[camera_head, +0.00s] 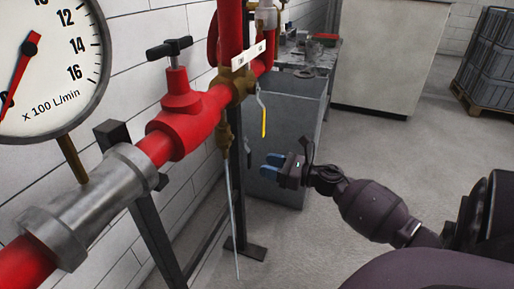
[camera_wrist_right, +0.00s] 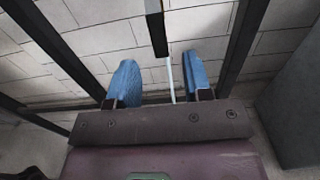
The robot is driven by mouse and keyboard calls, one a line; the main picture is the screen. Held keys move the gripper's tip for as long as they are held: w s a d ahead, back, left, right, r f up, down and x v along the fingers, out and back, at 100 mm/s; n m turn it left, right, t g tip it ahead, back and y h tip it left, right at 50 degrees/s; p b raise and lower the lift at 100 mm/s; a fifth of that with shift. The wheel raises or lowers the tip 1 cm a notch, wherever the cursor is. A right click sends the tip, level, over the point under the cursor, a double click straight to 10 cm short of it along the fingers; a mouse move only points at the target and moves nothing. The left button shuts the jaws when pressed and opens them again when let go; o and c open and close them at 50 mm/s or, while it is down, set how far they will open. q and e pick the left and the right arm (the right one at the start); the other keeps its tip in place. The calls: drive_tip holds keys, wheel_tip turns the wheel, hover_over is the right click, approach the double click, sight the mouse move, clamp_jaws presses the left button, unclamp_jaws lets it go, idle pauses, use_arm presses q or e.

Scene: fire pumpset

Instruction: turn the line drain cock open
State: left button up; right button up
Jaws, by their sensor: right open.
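A small brass cock (camera_head: 224,138) hangs under the red pipe in the head view. A thin pale drain tube (camera_head: 233,215) runs down from it. A black lever grip (camera_head: 249,172) hangs just left of my right gripper. My right gripper (camera_head: 267,165) has blue fingertips, is open and points left toward this lever. In the right wrist view the black lever (camera_wrist_right: 157,32) comes down from the top, between the lines of the open fingers (camera_wrist_right: 160,82). The pale tube (camera_wrist_right: 170,78) shows behind the gap. No contact is visible. My left gripper is not in view.
A yellow-handled lever (camera_head: 264,122) hangs higher on the pipe. A red valve with a black T-handle (camera_head: 170,48) and a large flow gauge (camera_head: 45,65) stand to the left. Dark posts (camera_head: 237,190) support the pipe. A grey cabinet (camera_head: 285,130) stands behind the gripper.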

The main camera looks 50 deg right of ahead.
drive_tip(key=shift+v, duration=2.2)
